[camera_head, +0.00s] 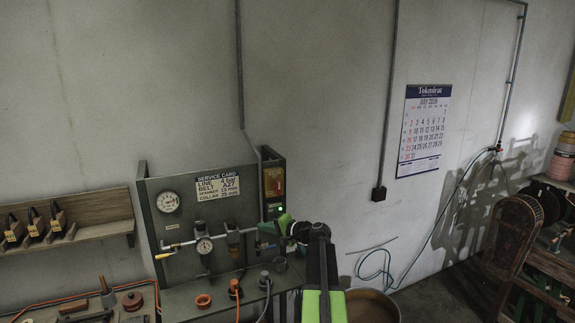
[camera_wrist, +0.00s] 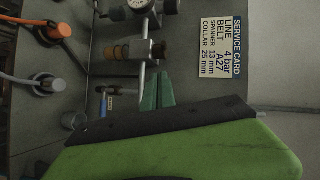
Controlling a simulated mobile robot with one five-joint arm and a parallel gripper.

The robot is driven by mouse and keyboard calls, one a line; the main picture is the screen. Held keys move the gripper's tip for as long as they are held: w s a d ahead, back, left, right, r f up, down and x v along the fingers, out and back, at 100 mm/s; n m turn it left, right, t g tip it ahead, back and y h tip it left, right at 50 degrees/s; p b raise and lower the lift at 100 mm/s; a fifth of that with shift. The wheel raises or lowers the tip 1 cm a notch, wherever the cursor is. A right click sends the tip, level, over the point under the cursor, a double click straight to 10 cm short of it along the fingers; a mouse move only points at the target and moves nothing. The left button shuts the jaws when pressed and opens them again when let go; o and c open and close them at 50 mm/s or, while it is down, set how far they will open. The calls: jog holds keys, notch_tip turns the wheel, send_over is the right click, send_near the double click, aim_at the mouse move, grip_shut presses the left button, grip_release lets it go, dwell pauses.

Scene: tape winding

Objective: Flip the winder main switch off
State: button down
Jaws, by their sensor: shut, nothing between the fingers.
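A dark switch box (camera_head: 273,182) with a reddish, yellow-edged plate is at the right edge of the grey wall panel (camera_head: 148,222) in the head view. A green lamp (camera_head: 280,208) glows at its lower part. I cannot make out the lever's position. My gripper (camera_head: 265,228) is just below the box, pointing left across the panel. In the wrist view its green fingers (camera_wrist: 157,90) are together and empty, apart from the pipe fittings as far as I can tell. The switch box does not show in the wrist view.
A service card (camera_head: 218,184), round gauges (camera_head: 168,202) and pipe fittings (camera_head: 233,236) crowd the panel left of my gripper. Hoses and plugs (camera_head: 265,280) stand below it. A calendar (camera_head: 424,130) hangs on the otherwise mostly bare wall to the right.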

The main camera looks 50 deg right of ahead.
aim_at(277, 187)
jog(key=s+d+r+m+t+h+p, duration=0.1)
jog(key=s+d+r, duration=0.3)
jog(key=d, duration=0.4)
jog(key=s+d+r+m+t+h+p, duration=0.2)
jog(key=s+d+r+m+h, duration=0.2)
jog(key=d+r, duration=0.3)
jog(key=shift+s+d, duration=0.5)
jog(key=shift+d, duration=0.7)
jog(key=w+a, duration=0.2)
jog(key=w, duration=0.9)
jog(key=shift+w+a, duration=0.2)
jog(key=shift+w, duration=0.1)
jog(key=shift+d, duration=0.1)
